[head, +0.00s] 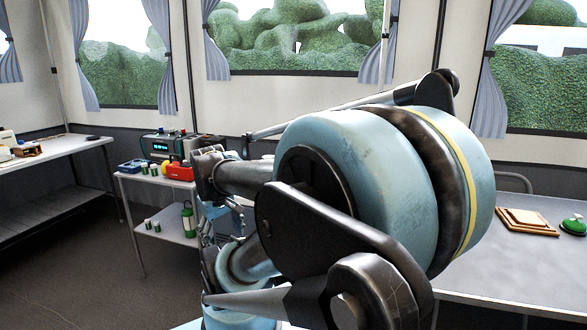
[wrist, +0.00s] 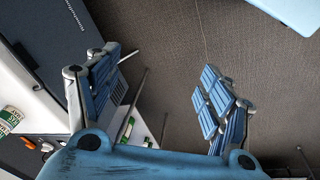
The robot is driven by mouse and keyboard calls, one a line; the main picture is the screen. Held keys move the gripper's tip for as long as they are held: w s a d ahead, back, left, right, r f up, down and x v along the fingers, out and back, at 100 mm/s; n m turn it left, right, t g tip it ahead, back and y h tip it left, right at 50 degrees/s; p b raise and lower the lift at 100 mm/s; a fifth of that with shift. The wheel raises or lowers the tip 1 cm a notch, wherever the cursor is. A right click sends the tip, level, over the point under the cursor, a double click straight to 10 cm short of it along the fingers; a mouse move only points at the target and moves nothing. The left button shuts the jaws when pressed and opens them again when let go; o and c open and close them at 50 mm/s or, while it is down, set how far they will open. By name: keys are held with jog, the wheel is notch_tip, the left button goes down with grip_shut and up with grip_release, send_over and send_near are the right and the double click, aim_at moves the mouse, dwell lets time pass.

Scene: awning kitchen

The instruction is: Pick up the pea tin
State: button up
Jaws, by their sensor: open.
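Two small green-and-white tins, one of them here (head: 147,225), stand close together on the lower shelf of the small side table in the head view. Their labels are too small to read, so I cannot tell which is the pea tin. In the wrist view, a green-and-white tin (wrist: 9,119) shows at the left edge, partly cut off. My gripper (wrist: 160,80) is open and empty, with its blue fingers wide apart over the floor. The tin lies left of it, outside the fingers. In the head view my arm hides much of my gripper.
The small side table (head: 135,178) carries a red box (head: 179,173), a blue item (head: 131,166) and a device with a green display (head: 160,147) on top. A green lantern-like bottle (head: 189,221) stands on its lower shelf. A large table (head: 495,265) is at right. The floor (head: 75,270) at left is clear.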

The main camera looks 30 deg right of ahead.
jog(key=w+d+r+n+g+h, duration=0.1)
jog(key=w+d+r+n+h, duration=0.35)
jog(key=w+d, duration=0.5)
jog(key=w+d+r+n+g+h, duration=0.1)
jog(key=w+d+r+n+h, duration=0.4)
jog(key=w+d, duration=0.4)
jog(key=w+d+r+n+g+h, duration=0.1)
jog(key=w+d+r+n+h, duration=0.2)
jog(key=w+d+n, duration=0.6)
jog(key=d+f+m, duration=0.1)
jog(key=d+f, duration=0.1)
jog(key=d, duration=0.3)
jog(key=d+f+m, duration=0.1)
jog(key=d+f, duration=0.1)
jog(key=d, duration=0.3)
jog(key=w+d+f+m, duration=0.1)
jog(key=d+f, duration=0.1)
jog(key=d, duration=0.3)
jog(key=shift+w+f, duration=0.1)
jog(key=shift+c, duration=0.3)
jog(key=c, duration=1.2)
